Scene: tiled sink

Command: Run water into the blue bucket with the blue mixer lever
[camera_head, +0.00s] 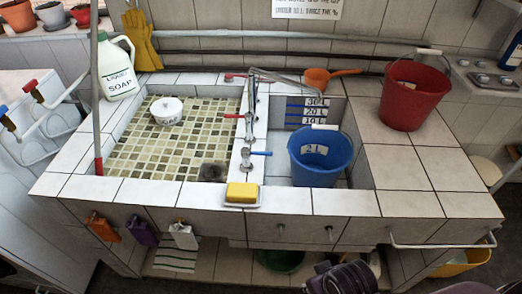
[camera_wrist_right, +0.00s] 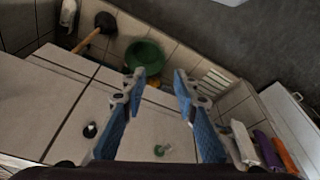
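The blue bucket (camera_head: 318,165), labelled 2L with a white handle grip, stands upright in the right basin. The blue mixer lever (camera_head: 260,153) points right from the tap fittings on the divider, just left of the bucket. A metal spout (camera_head: 285,77) reaches right above that basin; I see no water stream. My right gripper (camera_wrist_right: 158,74) is open and empty in the right wrist view, over the front of the sink. A dark part of my arm shows at the bottom of the head view; its fingers are not clear there. My left gripper is not in view.
A red lever (camera_head: 233,116) sits farther back on the divider. A yellow soap bar (camera_head: 242,193) lies at the front rim. A red bucket (camera_head: 414,93) stands on the right counter. A metal rail (camera_head: 440,245) projects at front right. The front-right tiles are clear.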

